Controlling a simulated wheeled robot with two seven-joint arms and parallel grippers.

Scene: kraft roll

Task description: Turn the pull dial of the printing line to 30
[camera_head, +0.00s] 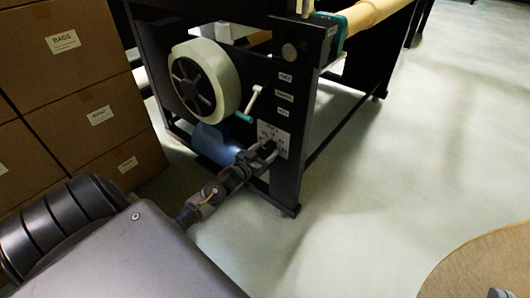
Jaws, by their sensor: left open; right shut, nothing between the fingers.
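The pull dial's white scale plate (275,134) is on the dark end post of the printing line. Its markings are too small to read. My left gripper (270,151) is open, with its fingers at the lower part of the plate, where the knob would be. The fingers cover that spot, so I cannot tell whether they touch the knob or where it points. A small grey tip at the bottom right edge, apparently my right gripper (500,293), is mostly cut off; it is shut and empty, far from the dial.
A pale roll (222,75) on a black hub and a white lever with a teal end (245,117) are close above the gripper. A blue cylinder (213,143) is below. Cardboard boxes (85,95) stand at left. A round wooden top (490,262) is at lower right; floor between is clear.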

